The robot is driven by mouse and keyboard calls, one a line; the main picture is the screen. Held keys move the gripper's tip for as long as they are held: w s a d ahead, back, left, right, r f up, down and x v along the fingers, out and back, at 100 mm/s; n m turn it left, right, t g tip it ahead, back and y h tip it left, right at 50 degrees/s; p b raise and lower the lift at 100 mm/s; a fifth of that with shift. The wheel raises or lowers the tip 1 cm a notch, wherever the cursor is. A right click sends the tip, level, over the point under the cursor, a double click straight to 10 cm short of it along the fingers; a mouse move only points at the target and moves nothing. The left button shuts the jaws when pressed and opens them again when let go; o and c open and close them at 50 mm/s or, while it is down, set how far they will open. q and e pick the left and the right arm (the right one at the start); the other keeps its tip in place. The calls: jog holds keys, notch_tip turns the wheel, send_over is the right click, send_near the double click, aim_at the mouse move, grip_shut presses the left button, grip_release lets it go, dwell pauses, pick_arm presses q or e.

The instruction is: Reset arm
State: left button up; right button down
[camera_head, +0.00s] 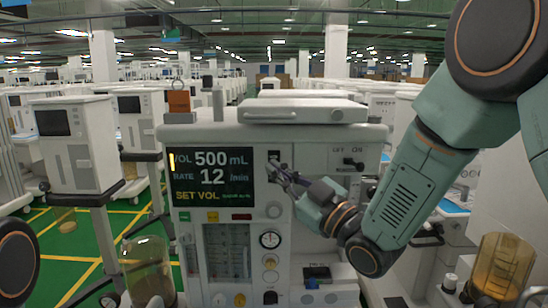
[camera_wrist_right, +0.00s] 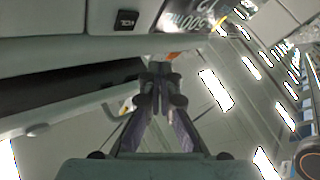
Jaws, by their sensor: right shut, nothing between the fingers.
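My right arm comes in from the right side of the head view. Its gripper (camera_head: 281,172) is shut and empty, with the fingertips just in front of the white anaesthesia cart (camera_head: 360,215), beside the right edge of its display (camera_head: 212,178). The display reads VOL 500 mL, RATE 12 /min and SET VOL. I cannot tell whether the fingertips touch the panel. In the right wrist view the two fingers of the right gripper (camera_wrist_right: 160,76) meet at the tips with nothing between them. My left gripper is not in view.
Below the display are a round gauge (camera_head: 270,240), knobs and flow tubes. A clear canister (camera_head: 148,268) stands at lower left and an amber one (camera_head: 503,262) at lower right. More carts (camera_head: 75,150) fill the hall behind. Green floor shows at left.

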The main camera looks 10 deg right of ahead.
jog(key=s+d+f+m+g+h, duration=0.2)
jog(key=s+f+m+h, duration=0.1)
jog(key=f, duration=0.8)
jog(key=s+d+f+m+g+h, duration=0.1)
jog(key=s+f+m+g+h, duration=0.2)
jog(key=f, duration=0.7)
jog(key=s+d+f+m+g+h, duration=0.2)
jog(key=s+f, duration=0.2)
jog(key=f, duration=0.7)
jog(key=s+d+f+m+g+h, duration=0.15)
jog(key=s+f+g, duration=0.3)
jog(key=s, duration=0.65)
jog(key=s+d+f+m+g+h, duration=0.1)
jog(key=s+d+f+g, duration=0.15)
jog(key=s+f, duration=0.55)
jog(key=s+d+f+m+g+h, duration=0.1)
jog(key=s+f+m+g, duration=0.2)
jog(key=s, duration=1)
notch_tip(320, 180, down, 16)
jog(key=w+n+g+b, duration=0.1)
jog(key=b, duration=1.5)
jog(key=shift+r, duration=0.1)
